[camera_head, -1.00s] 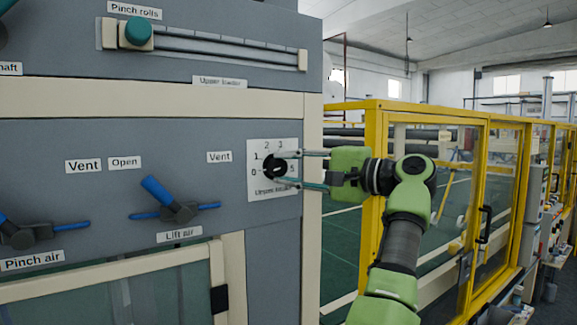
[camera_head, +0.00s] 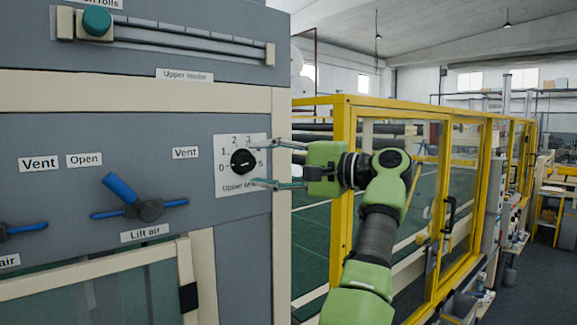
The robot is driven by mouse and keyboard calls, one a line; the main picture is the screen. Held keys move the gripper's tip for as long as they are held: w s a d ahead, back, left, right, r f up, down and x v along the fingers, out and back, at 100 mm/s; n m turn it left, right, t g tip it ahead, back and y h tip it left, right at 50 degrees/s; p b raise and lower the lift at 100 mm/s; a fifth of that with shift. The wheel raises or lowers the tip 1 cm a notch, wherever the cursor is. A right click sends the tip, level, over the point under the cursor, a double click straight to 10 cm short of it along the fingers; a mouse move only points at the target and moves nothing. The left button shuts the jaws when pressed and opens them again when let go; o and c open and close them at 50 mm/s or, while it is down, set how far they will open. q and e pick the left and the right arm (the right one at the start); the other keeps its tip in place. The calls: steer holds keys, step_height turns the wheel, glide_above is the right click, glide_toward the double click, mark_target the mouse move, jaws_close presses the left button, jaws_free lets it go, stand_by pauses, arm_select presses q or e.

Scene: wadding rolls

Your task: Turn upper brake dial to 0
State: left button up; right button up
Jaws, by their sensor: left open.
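The upper brake dial (camera_head: 243,161) is a round black knob on a white scale plate (camera_head: 221,188) with printed numbers, fixed to the grey panel. A pale mark on the knob lies roughly level, with the 0 at its left and the 5 at its right; I cannot tell exactly which number it points to. My left gripper (camera_head: 264,163) is open and empty, just right of the knob. Its two thin fingers point left, one above and one below the knob's height, and appear clear of it. The lower finger overlaps the plate's lower edge and hides part of the label. My right gripper is not in view.
The blue-handled Lift air lever (camera_head: 121,189) stands out from the panel at lower left. A slider with a teal knob (camera_head: 97,21) is above. A yellow-framed guard (camera_head: 341,185) stands behind my left arm, at the right of the panel.

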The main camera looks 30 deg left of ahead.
arm_select(q)
steer(key=d, duration=1)
steer(key=shift+d+r, duration=0.1)
